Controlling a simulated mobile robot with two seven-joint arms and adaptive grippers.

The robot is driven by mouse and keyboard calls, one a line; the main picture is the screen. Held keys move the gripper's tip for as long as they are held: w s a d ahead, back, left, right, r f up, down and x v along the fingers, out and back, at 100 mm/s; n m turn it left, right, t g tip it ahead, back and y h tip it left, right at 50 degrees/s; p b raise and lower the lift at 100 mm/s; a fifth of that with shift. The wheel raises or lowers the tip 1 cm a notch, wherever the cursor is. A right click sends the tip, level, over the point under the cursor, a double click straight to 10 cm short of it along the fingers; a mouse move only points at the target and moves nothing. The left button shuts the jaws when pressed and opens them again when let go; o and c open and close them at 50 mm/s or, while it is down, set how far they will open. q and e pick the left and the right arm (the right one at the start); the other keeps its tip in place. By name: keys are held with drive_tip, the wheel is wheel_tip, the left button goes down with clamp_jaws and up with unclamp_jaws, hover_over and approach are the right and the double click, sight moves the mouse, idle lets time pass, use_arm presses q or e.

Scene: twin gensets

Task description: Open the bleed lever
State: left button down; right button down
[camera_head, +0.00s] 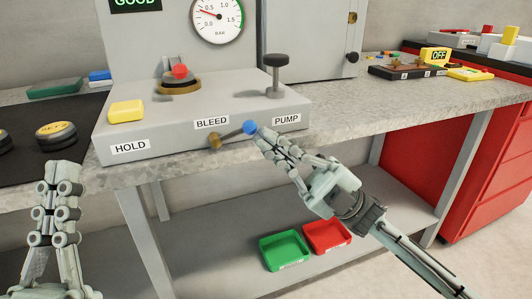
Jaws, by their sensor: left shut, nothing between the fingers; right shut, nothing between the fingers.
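The bleed lever (231,134) is on the front face of the grey console (160,142), under the BLEED label (212,122). It has a brass pivot at its left end and a blue knob (250,127) at its right end, and lies near level, tilted slightly up to the right. My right gripper (266,138) is shut, with its fingertips at the blue knob; I cannot tell whether they touch it. My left gripper (64,172) is shut and empty at the lower left, in front of the bench and away from the lever.
A yellow HOLD button (126,112), a red-tipped valve (179,72) and a black pump knob (276,62) stand on the console. A gauge (217,16) is above. Green (284,250) and red (327,236) trays sit on the lower shelf. A red cabinet (487,165) stands right.

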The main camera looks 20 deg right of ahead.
use_arm(q)
drive_tip(key=shift+w+d+f+g+p, duration=0.2)
drive_tip(key=shift+w+d+f+g, duration=0.15)
drive_tip(key=shift+f+g, duration=0.2)
drive_tip(key=shift+w+d+f+g+p, duration=0.2)
drive_tip(key=shift+w+f+g, duration=0.25)
drive_tip(key=shift+g, duration=0.1)
use_arm(e)
drive_tip(key=shift+r, duration=0.6)
